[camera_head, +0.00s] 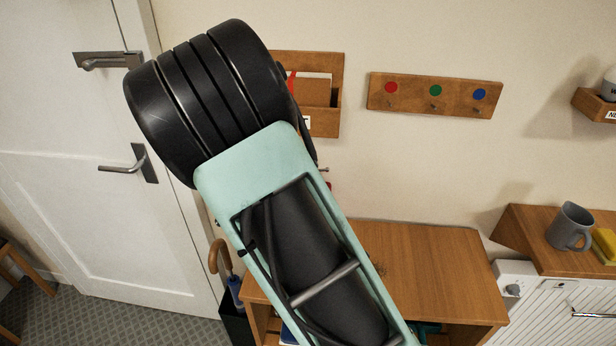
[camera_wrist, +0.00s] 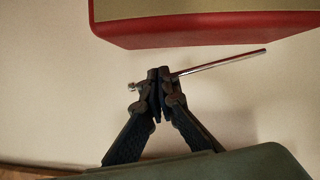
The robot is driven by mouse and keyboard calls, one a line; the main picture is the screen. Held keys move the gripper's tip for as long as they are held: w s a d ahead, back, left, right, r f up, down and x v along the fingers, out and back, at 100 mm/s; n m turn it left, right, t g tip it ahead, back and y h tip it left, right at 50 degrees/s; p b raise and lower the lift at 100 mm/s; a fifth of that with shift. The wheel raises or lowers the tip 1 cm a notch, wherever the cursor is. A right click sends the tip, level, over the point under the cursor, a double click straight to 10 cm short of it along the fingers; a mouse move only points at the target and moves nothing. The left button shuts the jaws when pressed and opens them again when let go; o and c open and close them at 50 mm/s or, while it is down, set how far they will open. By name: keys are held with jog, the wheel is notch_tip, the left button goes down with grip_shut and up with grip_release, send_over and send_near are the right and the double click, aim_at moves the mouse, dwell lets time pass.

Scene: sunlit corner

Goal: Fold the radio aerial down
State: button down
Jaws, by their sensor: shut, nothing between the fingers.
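The red radio (camera_wrist: 200,35) with a beige face fills the top of the wrist view, only partly in frame. The thin metal aerial (camera_wrist: 225,62) runs slantwise beside the radio's red edge, with wall showing between them. It has a small knob at its left end and rises to the right. My gripper (camera_wrist: 160,74) is shut and empty, its fingertips at the aerial near the knobbed end. The rod passes behind the fingertips there; I cannot tell whether they touch. In the head view my arm hides the gripper and nearly all of the radio.
A wooden cabinet (camera_head: 425,265) stands against the wall behind my arm. A peg rail (camera_head: 434,95) and a wall organiser (camera_head: 325,119) hang above. A grey mug (camera_head: 570,228) and yellow sponge (camera_head: 604,244) sit on a right-hand shelf. An umbrella (camera_head: 222,262) and a door (camera_head: 85,190) are left.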

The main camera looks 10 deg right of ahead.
jog(key=shift+s+d+f+b, duration=0.1)
jog(key=shift+d+f+b, duration=0.05)
jog(key=shift+f+b, duration=0.65)
jog(key=shift+r+p, duration=0.8)
jog(key=shift+p, duration=0.1)
